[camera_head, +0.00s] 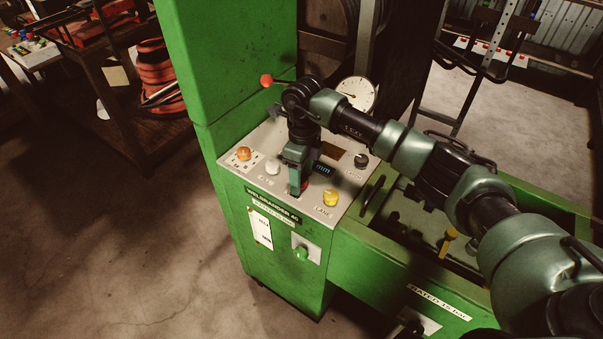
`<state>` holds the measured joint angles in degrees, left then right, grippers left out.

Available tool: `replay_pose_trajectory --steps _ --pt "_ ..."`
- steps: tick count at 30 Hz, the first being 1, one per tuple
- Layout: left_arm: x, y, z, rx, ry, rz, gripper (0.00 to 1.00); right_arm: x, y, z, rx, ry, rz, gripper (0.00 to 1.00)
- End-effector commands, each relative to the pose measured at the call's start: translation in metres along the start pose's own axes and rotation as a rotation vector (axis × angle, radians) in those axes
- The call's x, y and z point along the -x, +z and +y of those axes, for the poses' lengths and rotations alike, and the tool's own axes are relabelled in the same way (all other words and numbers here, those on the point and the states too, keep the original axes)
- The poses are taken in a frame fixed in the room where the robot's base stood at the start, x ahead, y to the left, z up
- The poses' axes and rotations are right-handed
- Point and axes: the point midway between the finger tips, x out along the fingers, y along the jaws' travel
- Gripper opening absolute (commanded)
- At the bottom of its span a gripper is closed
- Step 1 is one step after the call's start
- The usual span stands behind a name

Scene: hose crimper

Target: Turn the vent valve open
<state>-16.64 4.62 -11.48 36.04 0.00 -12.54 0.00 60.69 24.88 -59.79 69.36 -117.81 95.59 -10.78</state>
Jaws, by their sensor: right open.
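The green crimper's sloped control panel (318,212) is in the middle of the view. No label that I can read marks the vent valve. A green knob (301,253) sits on a pale plate on the cabinet front, below the panel. My left gripper is out of view.
The panel carries an orange knob (243,153), a white knob (272,167), a yellow knob (330,197) and a black knob (361,160). A red ball lever (266,80) and a round gauge (357,93) are behind. The floor at left front is clear.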

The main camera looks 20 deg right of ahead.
Motion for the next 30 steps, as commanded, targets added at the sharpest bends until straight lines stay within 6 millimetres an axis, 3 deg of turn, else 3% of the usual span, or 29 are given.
replay_pose_trajectory --steps 4,5,10,11,20,30 --pt "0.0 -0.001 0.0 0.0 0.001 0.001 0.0 0.0 0.0 0.0 0.0 0.0 0.0 0.56" --pt "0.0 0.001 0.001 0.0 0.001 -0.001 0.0 0.0 0.0 0.0 0.0 0.0 0.0 0.5" --pt "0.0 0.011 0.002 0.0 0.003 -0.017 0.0 0.0 0.0 0.0 0.0 0.0 0.0 0.03" --pt "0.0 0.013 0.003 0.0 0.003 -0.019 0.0 0.0 0.0 0.0 0.0 0.0 -0.001 0.0" --pt "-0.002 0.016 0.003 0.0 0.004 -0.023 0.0 0.0 0.0 0.0 -0.032 -0.002 -0.003 0.0" --pt "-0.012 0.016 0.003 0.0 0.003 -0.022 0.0 0.0 0.0 0.0 -0.243 -0.002 -0.015 0.0"
